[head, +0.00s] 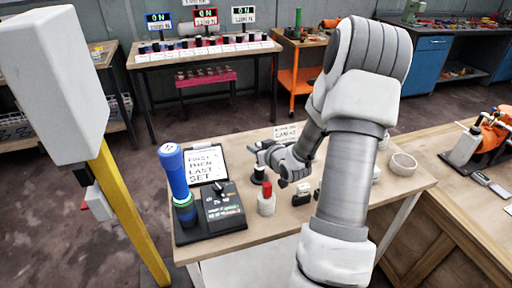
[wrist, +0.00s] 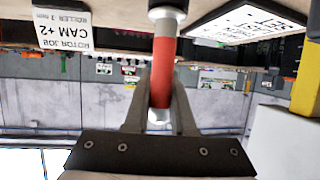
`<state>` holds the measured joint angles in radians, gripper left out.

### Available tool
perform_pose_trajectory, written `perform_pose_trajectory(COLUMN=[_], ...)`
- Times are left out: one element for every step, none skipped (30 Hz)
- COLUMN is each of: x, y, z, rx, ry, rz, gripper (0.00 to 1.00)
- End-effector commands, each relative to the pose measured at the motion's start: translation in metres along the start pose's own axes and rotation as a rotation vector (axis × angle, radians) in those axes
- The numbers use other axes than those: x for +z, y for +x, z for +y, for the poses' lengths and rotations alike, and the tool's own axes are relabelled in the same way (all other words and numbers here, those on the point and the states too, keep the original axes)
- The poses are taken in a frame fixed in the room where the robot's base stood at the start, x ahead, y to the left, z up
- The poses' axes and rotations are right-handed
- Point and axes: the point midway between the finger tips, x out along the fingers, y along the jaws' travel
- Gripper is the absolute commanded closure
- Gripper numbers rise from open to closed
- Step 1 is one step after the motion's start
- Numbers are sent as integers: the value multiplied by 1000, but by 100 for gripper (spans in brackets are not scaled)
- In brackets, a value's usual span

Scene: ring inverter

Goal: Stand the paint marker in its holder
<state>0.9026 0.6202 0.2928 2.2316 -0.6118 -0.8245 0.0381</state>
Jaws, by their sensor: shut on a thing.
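My gripper (wrist: 160,118) is shut on a red cylinder with pale ends, which looks like the paint marker (wrist: 163,65). The marker lies lengthwise between the fingers in the wrist view, its far end near the top edge. In the head view my gripper (head: 258,147) is over the wooden table, above a small dark round object (head: 259,175); the marker is not clear there. I cannot tell for certain which object is the holder, or whether the marker touches anything below.
A black panel (head: 222,205) and a tall blue cylinder (head: 174,172) stand at the table's left. A clipboard (head: 205,165) is behind them. A pale ring (head: 403,164) lies at right.

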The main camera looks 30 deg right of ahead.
Motion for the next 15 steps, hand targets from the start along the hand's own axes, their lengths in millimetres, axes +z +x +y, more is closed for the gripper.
perform_pose_trajectory(x=[0, 0, 0, 0, 0, 0, 1, 1, 2, 2, 2, 2, 3, 3, 4], y=[0, 0, 0, 0, 0, 0, 0, 0, 1, 1, 1, 1, 1, 1, 2], z=[0, 0, 0, 0, 0, 0, 0, 0, 0, 0, 0, 0, 0, 0, 0], rx=[0, 0, 0, 0, 0, 0, 0, 0, 0, 0, 0, 0, 0, 0, 0], ry=[0, 0, 0, 0, 0, 0, 0, 0, 0, 0, 0, 0, 0, 0, 0], rz=[0, 0, 0, 0, 0, 0, 0, 0, 0, 0, 0, 0, 0, 0, 0], gripper=[100, 100, 100, 100, 100, 100, 100, 100, 100, 100, 100, 100, 100, 100, 100])
